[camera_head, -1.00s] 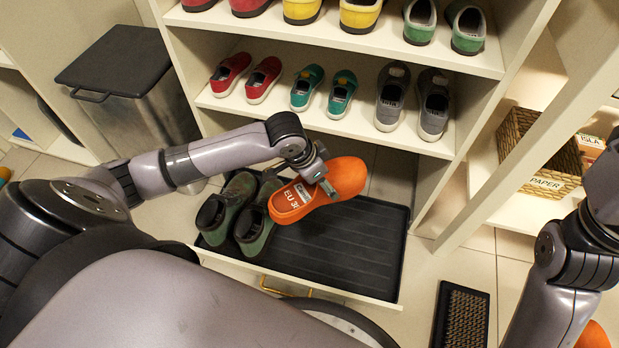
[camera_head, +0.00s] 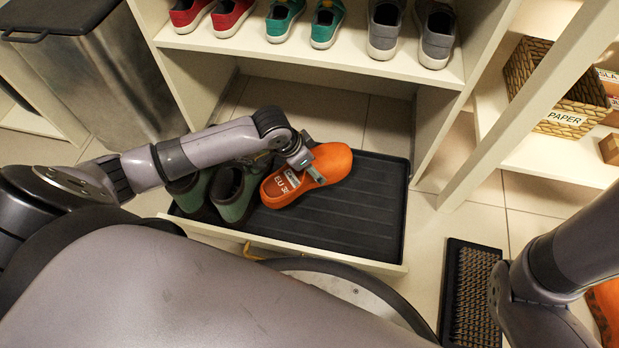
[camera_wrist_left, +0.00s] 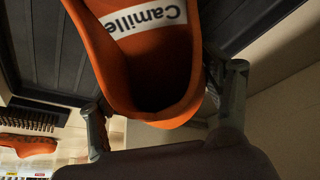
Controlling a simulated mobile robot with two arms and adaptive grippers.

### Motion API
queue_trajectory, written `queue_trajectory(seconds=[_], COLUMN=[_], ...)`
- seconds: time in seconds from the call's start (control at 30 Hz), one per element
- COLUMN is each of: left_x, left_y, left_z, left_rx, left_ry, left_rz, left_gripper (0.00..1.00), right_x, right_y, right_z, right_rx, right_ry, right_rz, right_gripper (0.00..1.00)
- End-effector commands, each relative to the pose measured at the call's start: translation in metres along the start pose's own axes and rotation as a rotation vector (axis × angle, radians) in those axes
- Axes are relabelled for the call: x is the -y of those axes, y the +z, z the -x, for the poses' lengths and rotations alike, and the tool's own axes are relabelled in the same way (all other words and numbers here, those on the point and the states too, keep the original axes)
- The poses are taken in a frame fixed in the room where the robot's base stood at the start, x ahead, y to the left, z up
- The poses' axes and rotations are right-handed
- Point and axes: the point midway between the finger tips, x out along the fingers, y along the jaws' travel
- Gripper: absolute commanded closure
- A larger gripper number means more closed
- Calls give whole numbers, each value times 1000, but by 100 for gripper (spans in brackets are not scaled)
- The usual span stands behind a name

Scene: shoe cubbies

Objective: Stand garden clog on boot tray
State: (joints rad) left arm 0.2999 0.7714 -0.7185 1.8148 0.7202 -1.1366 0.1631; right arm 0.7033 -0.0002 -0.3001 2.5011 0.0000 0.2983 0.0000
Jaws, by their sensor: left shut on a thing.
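The orange garden clog (camera_head: 330,162), with a white label and "EU 38" on it, is over the black boot tray (camera_head: 360,220), right beside the green boots (camera_head: 235,190). I cannot tell whether its sole touches the tray. My left gripper (camera_head: 308,168) is shut on the clog. In the left wrist view the clog (camera_wrist_left: 150,65), with a "Camille" label inside, lies between the two fingers (camera_wrist_left: 165,105). My right arm comes in at the right, but its gripper is out of view. A second orange clog (camera_head: 606,308) lies partly hidden behind that arm.
The tray's right half is bare. A shelf with grey sneakers (camera_head: 434,30) and teal shoes (camera_head: 318,22) stands above and behind it. A bristled mat (camera_head: 472,295) lies on the floor to the right. A metal bin (camera_head: 110,75) and a paper basket (camera_head: 560,95) stand at the sides.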

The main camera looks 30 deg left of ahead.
Motion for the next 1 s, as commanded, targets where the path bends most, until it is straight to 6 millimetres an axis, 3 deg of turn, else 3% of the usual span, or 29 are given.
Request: queue_trajectory(seconds=[0.17,0.4,0.77,0.8,1.0], left_x=[0,1,1,1,1], left_y=[5,18,18,19,19], left_z=[-12,-45,-44,-45,-45], left_rx=[-1,-1,0,1,0], left_ry=[0,0,0,0,0], left_rz=[0,0,0,0,0], left_gripper=[77,77,77,27,14], right_x=[2,7,7,7,7], right_y=[-3,-12,-11,-11,-11], right_z=[10,36,32,32,32], right_rx=[1,2,2,2,1], right_ry=[0,0,0,0,0], right_rz=[0,0,0,0,0], right_gripper=[60,60,60,60,60])
